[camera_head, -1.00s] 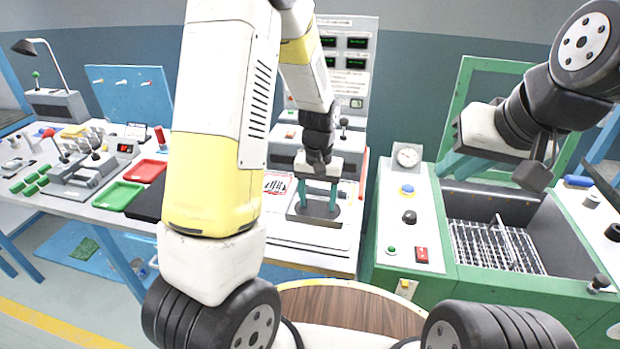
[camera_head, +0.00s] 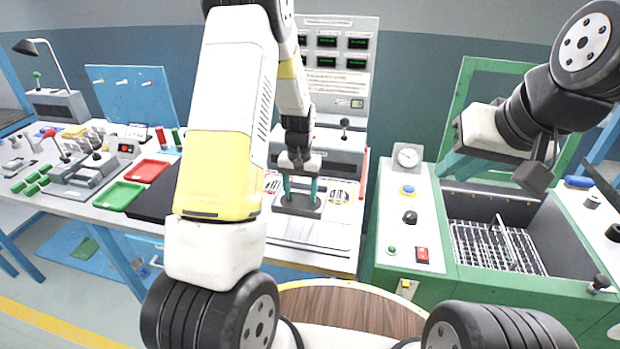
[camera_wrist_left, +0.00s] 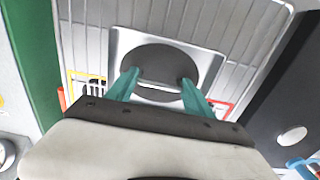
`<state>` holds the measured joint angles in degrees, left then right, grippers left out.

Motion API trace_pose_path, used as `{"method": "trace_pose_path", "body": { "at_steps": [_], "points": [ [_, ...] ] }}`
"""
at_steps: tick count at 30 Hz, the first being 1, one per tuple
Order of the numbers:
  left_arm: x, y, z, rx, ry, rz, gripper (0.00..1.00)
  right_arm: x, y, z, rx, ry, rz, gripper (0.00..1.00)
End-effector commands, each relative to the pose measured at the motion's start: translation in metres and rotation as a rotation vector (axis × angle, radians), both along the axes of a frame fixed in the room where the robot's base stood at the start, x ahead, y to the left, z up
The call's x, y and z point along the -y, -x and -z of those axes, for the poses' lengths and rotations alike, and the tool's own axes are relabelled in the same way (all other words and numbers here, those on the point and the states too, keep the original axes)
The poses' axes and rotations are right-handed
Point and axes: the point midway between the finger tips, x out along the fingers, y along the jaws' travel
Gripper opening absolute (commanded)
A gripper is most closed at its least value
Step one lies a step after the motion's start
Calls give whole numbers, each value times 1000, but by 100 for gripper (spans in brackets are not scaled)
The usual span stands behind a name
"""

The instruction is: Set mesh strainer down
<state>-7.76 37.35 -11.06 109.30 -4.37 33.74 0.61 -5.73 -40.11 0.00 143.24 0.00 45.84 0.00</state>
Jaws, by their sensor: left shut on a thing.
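My left gripper (camera_head: 301,188) has teal fingers and is shut on a grey, roughly rectangular piece (camera_head: 298,206), which I take to be the mesh strainer. In the left wrist view the fingers (camera_wrist_left: 160,90) close on the piece's dark rounded middle, and its pale flat rim (camera_wrist_left: 206,62) shows around it. No mesh can be made out. The piece is over the white bench unit (camera_head: 320,232); whether it touches the surface I cannot tell. My right gripper (camera_head: 470,145) is at the upper right, above the green bench, its fingers unclear.
A grey machine with a lever (camera_head: 335,150) stands behind. Ribbed lines and yellow and red outlines (camera_wrist_left: 222,106) show beneath the piece in the wrist view. Red (camera_head: 147,170) and green (camera_head: 118,195) trays lie left. A wire-rack basin (camera_head: 495,248) is right.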

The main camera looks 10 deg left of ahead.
Motion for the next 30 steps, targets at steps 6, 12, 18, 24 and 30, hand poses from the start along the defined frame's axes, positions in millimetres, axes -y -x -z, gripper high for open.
{"method": "trace_pose_path", "body": {
  "at_steps": [6, 12, 18, 24, 30],
  "points": [
    [0, 0, 3, -1, 0, 0, 63, 0, 0, 0, 0, 0, 0, 20],
    [0, 0, 2, 0, 0, 0, 83, 0, 0, 0, 0, 0, 0, 20],
    [0, 0, 2, 0, 0, 0, 83, 0, 0, 0, 0, 0, 0, 20],
    [0, -1, -16, 3, 0, 0, 83, 0, 0, 0, 0, 0, 0, 20],
    [0, -1, -60, 6, 0, 1, 83, 0, 0, 0, 0, 0, 0, 20]
  ]
}}
